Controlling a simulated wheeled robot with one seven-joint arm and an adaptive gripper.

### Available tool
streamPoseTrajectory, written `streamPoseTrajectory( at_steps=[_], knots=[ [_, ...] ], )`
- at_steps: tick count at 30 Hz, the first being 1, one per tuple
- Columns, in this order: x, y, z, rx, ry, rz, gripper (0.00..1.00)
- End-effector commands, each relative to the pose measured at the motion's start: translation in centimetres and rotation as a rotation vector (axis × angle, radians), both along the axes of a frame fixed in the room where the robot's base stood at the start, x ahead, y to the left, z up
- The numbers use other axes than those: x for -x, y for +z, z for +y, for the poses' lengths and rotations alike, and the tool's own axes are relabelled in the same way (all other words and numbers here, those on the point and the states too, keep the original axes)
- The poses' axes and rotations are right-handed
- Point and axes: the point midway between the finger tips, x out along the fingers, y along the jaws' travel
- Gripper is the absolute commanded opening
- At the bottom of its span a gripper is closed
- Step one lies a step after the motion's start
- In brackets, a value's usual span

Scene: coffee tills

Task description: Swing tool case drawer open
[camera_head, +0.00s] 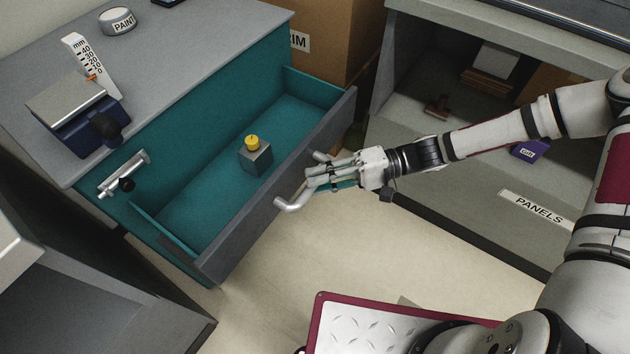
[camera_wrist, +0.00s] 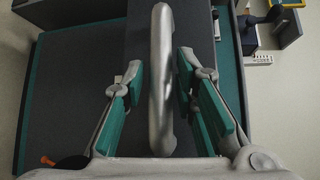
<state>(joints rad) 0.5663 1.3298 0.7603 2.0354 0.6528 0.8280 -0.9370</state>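The teal drawer (camera_head: 205,180) of the grey-topped case stands pulled well out, with a dark grey front panel (camera_head: 255,215). A grey block with a yellow knob (camera_head: 256,158) sits inside it. The drawer's bent metal handle (camera_head: 290,204) shows on the front panel and runs upright through the middle of the wrist view (camera_wrist: 160,85). My gripper (camera_head: 318,180) is at this handle, with its green-padded fingers (camera_wrist: 160,78) on either side of the bar. Gaps show between the pads and the bar, so the fingers are open around it.
A shelf unit marked PANELS (camera_head: 535,208) is at right. Open floor (camera_head: 260,285) lies before the drawer.

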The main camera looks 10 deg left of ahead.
Motion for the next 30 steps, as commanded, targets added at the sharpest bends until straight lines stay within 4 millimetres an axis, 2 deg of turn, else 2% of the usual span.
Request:
streamPoseTrajectory(
  at_steps=[9,15,21,30],
  knots=[
    [-2.6,0.8,-5.9,0.002,-0.005,-0.004,0.26],
    [-3.7,1.2,-8.6,0.001,-0.003,-0.002,0.26],
    [-4.1,1.4,-9.6,0.001,-0.001,-0.001,0.26],
    [-4.1,1.4,-9.7,0.001,-0.001,-0.001,0.26]
  ],
)
